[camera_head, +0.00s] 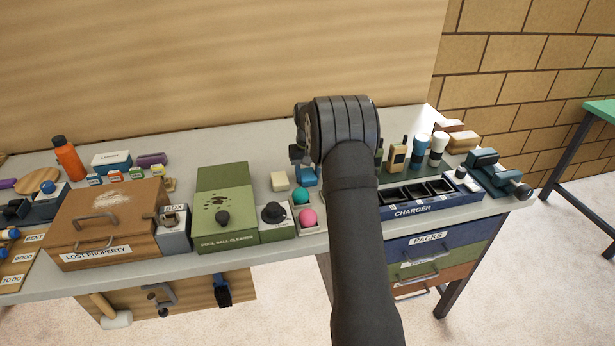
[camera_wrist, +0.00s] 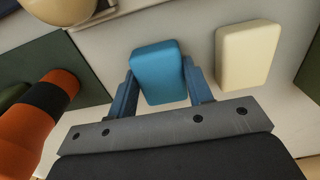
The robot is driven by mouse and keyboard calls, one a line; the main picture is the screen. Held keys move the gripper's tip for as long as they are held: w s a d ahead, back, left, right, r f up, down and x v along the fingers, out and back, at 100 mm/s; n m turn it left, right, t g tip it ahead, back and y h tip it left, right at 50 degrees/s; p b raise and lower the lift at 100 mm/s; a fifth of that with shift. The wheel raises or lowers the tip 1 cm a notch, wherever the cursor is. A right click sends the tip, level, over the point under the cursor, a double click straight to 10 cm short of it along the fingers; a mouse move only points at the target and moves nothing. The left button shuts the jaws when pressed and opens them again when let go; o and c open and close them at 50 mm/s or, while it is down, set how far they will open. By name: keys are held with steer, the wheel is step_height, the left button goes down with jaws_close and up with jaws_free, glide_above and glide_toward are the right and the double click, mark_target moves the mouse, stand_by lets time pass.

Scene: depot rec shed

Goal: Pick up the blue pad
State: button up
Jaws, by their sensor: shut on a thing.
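The blue pad (camera_wrist: 158,72) sits between the two fingers of my gripper (camera_wrist: 159,80) in the wrist view. The fingers are shut on its sides. In the head view the blue pad (camera_head: 307,177) shows at the left edge of my arm, low over the bench; my gripper (camera_head: 297,160) is partly hidden there by the wrist. I cannot tell whether the pad still touches the bench. A cream pad (camera_wrist: 248,56) lies beside it, apart from the fingers; it also shows in the head view (camera_head: 279,181).
A green pool ball cleaner box (camera_head: 223,205) stands left of the pads. Teal (camera_head: 301,196) and pink (camera_head: 308,217) balls sit in front. A charger rack (camera_head: 413,210) is right of my arm. An orange and black object (camera_wrist: 45,103) is close by in the wrist view.

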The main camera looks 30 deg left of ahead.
mark_target(308, 175)
step_height(308, 175, up, 10)
stand_by(0.5)
